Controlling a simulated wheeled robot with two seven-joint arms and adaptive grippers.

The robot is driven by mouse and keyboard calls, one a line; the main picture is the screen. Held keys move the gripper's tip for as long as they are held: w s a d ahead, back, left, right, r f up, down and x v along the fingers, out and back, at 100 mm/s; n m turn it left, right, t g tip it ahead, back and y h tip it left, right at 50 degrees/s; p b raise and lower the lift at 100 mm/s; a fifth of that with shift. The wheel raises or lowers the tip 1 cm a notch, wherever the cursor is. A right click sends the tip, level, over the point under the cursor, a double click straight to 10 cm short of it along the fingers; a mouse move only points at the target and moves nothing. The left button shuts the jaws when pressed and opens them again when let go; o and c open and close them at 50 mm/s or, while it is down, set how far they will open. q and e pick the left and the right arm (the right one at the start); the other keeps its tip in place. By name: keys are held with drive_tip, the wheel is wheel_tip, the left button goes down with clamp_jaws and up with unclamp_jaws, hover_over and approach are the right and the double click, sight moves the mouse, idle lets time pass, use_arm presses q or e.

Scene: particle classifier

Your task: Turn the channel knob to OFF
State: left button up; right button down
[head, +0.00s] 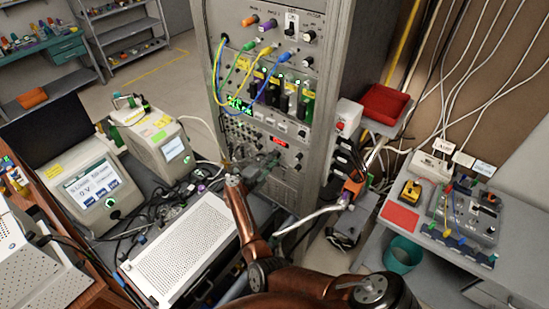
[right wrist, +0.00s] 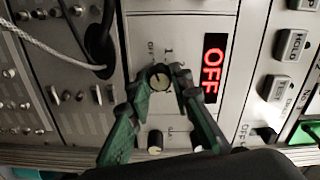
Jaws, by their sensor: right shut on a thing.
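The channel knob (right wrist: 160,79) is a small round dark knob with a pale face, on a light panel in the right wrist view. Marks for CH, 1 and 2 sit around it. My right gripper (right wrist: 161,82) is shut on the knob, one green finger on each side. Beside it a display (right wrist: 212,66) reads OFF in red, seen turned sideways. In the head view the right gripper (head: 266,165) reaches the lower front of the rack, below the small red display (head: 279,141). The knob is too small to make out there. My left gripper is not in view.
A second knob (right wrist: 155,140) sits below the held one in the wrist view. A grey cable (right wrist: 50,50) and a black plug (right wrist: 100,45) are at the left. The rack (head: 212,50) carries coloured patch cables. A white perforated box (head: 185,250) lies in front.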

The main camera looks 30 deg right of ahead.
idle(0.3)
drive_tip(key=c, duration=1.8)
unclamp_jaws()
drive_tip(key=shift+o, duration=0.3)
drive_tip(key=shift+r, duration=0.1)
